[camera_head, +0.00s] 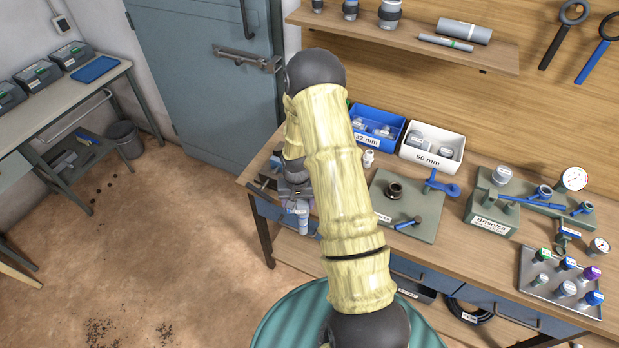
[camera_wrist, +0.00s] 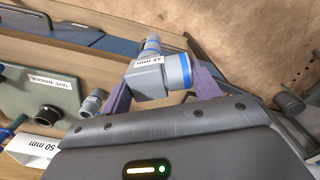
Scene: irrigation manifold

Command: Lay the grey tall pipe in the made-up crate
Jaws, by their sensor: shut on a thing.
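My gripper (camera_head: 297,203) is at the left end of the wooden workbench, partly behind my arm. In the wrist view, its purple fingers (camera_wrist: 160,60) are shut on a grey pipe piece (camera_wrist: 147,79) with a blue collar and a white "32 mm" label. The piece also shows below my gripper in the head view (camera_head: 303,222), hanging roughly upright. It may be the task's grey tall pipe; I cannot tell for sure. Several dark grey cases (camera_head: 34,74) with green marks stand on the left side table; I cannot tell whether one is the made-up crate.
A blue bin marked 32 mm (camera_head: 393,116) and a white bin marked 50 mm (camera_head: 460,146) stand at the bench's back. A grey plate with fittings (camera_head: 428,232) lies in front. A blue tray (camera_head: 95,69) lies on the left table. Open floor (camera_head: 160,225) separates the two.

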